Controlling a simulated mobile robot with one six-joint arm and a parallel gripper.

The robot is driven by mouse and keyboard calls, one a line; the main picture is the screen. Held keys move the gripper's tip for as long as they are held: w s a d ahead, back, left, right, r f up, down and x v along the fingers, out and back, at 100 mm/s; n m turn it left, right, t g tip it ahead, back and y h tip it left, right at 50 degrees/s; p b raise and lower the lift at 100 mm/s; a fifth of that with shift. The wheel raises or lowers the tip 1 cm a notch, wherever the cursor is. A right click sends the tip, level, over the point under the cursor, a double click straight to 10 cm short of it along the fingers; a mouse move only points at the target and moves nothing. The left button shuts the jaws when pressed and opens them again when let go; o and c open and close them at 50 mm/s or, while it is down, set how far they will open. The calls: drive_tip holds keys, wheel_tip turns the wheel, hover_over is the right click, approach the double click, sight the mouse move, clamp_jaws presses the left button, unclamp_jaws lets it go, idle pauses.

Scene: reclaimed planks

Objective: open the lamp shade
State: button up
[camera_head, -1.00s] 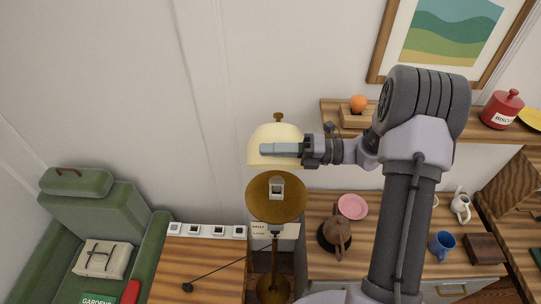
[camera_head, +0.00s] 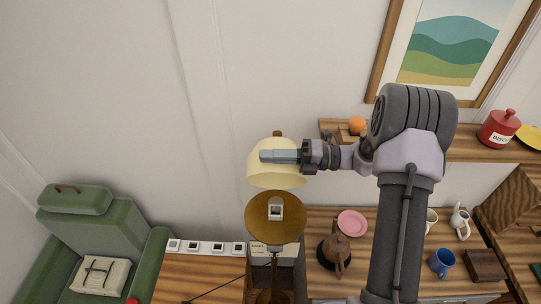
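The lamp has a cream dome shade (camera_head: 262,177) tilted up above a round brass dish (camera_head: 262,222), with a small white square piece at the dish's middle. A small brown knob (camera_head: 277,133) tops the shade. The lamp's dark stem runs down below the dish. My gripper (camera_head: 264,156) lies across the front of the shade, its fingers pointing left. The fingers overlap the shade in this view; I cannot tell whether they touch it or how far apart they are.
A green armchair (camera_head: 115,225) stands at the left. A wooden table with white switches (camera_head: 205,247) is beside it. At the right, a counter holds a pink plate (camera_head: 352,223), a brown teapot (camera_head: 337,248) and a blue mug (camera_head: 441,262). A wall shelf holds a red canister (camera_head: 499,128).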

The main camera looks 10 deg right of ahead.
drive_tip(key=o, duration=0.4)
drive_tip(key=shift+r, duration=0.1)
wheel_tip(320, 180, up, 3)
drive_tip(key=shift+f, duration=0.1)
drive_tip(key=s+r+b, duration=0.1)
drive_tip(key=s+r, duration=0.1)
drive_tip(key=s, duration=1.4)
drive_tip(key=shift+d, duration=0.25)
